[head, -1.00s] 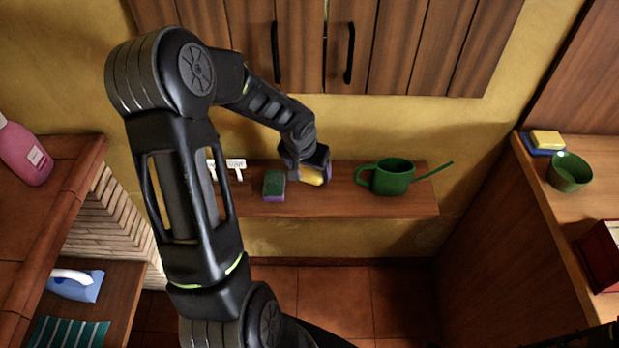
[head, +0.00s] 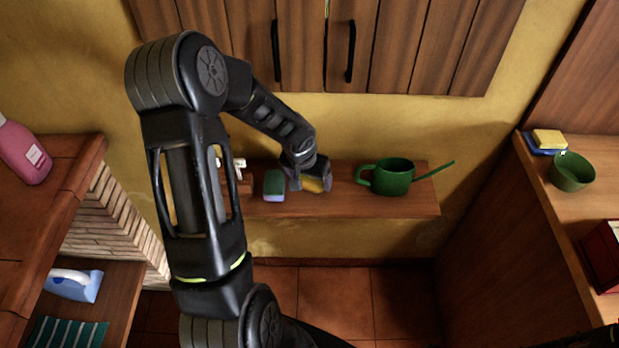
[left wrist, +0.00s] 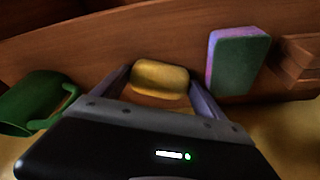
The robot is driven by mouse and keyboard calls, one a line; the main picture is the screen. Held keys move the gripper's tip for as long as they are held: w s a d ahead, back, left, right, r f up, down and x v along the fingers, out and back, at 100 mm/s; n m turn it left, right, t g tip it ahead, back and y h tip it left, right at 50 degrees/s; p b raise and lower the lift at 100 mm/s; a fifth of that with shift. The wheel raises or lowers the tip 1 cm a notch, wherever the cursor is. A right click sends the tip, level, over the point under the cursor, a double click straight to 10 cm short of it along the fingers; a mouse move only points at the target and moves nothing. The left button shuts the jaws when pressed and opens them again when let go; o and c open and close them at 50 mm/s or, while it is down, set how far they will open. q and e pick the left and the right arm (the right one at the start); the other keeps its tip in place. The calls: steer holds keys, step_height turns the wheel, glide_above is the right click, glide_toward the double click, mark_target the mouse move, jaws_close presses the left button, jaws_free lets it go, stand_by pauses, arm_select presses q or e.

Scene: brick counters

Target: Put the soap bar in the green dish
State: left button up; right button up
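The soap bar (head: 315,185) is a yellow rounded block at the wall shelf. It also shows in the left wrist view (left wrist: 160,78), between the two fingers. My left gripper (head: 312,181) is down at the shelf with its fingers apart on either side of the soap; in the left wrist view, I see no clear grip on it. The green dish (head: 570,174) appears to be the round green bowl on the right counter, far from the gripper. My right gripper is not visible.
A green-and-purple sponge (head: 274,186) stands just left of the soap on the shelf (head: 343,205). A green watering can (head: 391,177) stands to its right. A yellow-and-blue block (head: 548,140) lies behind the bowl, and a red box (head: 603,250) stands in front.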

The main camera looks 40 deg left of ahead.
arm_select(q)
steer(key=shift+o, duration=0.2)
steer(key=shift+r, duration=0.1)
steer(key=shift+r+p, duration=0.15)
steer(key=shift+p, duration=0.15)
steer(key=p+v, duration=0.1)
steer(key=v, duration=1)
steer(key=shift+s+r, duration=0.25)
steer(key=shift+r, duration=0.15)
steer(key=shift+c, duration=0.5)
